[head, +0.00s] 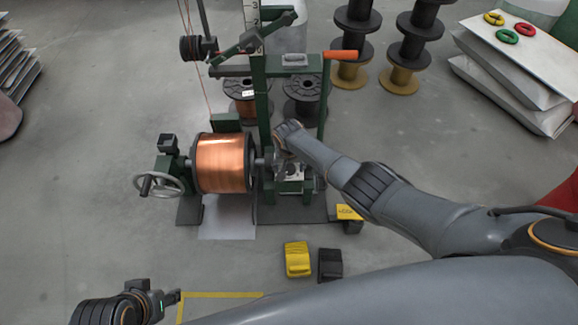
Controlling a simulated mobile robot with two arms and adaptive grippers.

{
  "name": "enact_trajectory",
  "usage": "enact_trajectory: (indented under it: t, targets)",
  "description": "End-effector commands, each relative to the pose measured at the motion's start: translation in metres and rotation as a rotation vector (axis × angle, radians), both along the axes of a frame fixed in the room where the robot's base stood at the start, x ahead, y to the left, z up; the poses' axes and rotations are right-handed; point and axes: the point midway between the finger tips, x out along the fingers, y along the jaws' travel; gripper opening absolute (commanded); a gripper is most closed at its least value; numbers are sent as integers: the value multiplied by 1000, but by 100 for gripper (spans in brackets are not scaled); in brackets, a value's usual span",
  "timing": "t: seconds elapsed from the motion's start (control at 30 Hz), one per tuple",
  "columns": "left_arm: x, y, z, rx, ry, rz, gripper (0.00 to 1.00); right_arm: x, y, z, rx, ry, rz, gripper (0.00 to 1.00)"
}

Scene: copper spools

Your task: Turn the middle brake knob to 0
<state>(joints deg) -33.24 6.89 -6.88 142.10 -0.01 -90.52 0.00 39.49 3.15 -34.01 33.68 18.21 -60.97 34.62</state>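A green winding machine (258,100) stands ahead with a large copper spool (222,163) on its shaft. A small pale panel with dark marks (293,171) sits low on the machine, right of the spool. The brake knobs are too small and too covered to tell apart, and I cannot read a setting. My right arm reaches in from the right, and my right gripper (282,166) points down at this panel. Its fingers blend with the machine, so contact and opening are unclear. My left gripper (172,298) is low at the left, away from the machine; its fingertips are small and unclear.
A handwheel (158,184) is left of the copper spool. An orange handle (341,55) sticks out at the machine's upper right. Yellow (297,259) and black (330,264) blocks lie on the floor in front. Stacked dark spools (352,45) stand behind.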

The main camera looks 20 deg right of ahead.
Motion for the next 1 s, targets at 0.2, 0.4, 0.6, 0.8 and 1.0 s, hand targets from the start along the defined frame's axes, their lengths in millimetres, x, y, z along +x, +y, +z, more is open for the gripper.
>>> enact_trajectory:
  t: [0.2, 0.4, 0.6, 0.8, 1.0]
  targets:
    - [0, 0, 0, -1, 0, 1, 40, 1, -1, 2, 0, -2, -1, 65]
    - [0, 0, 0, -1, 0, 1, 40, 0, 1, 15, 2, -5, 2, 65]
    - [0, 0, 0, 0, 0, 0, 40, -5, 3, 43, 2, -6, 1, 65]
    - [0, 0, 0, 0, 0, 0, 40, -12, 4, 78, 1, -4, 0, 65]
    - [0, 0, 0, 0, 0, 0, 40, -16, 6, 107, 1, -3, 1, 65]
